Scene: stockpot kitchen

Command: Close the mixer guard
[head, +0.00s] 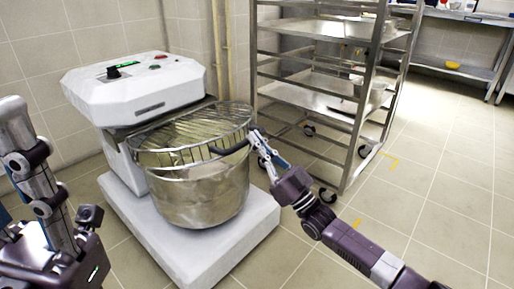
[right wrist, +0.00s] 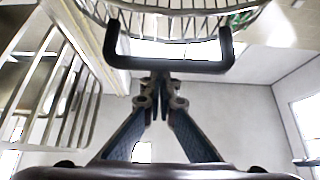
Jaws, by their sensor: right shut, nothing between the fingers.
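The mixer guard (head: 190,130) is a wire grid lying over the steel bowl (head: 205,195) of the white mixer (head: 135,88). It looks low over the bowl's rim; I cannot tell whether it sits fully down. Its black handle (head: 230,148) is at the front right, and shows large in the right wrist view (right wrist: 170,65). My right gripper (head: 257,136) is shut and empty, its fingertips close to the handle's right end. In the wrist view the fingertips (right wrist: 160,88) are just below the handle bar; contact is unclear.
A steel rack on wheels (head: 345,110) stands behind and right of my right gripper, close to it. The mixer stands on a white base (head: 180,255). The tiled floor at right is open. A steel table with a yellow bowl (head: 452,65) is far back.

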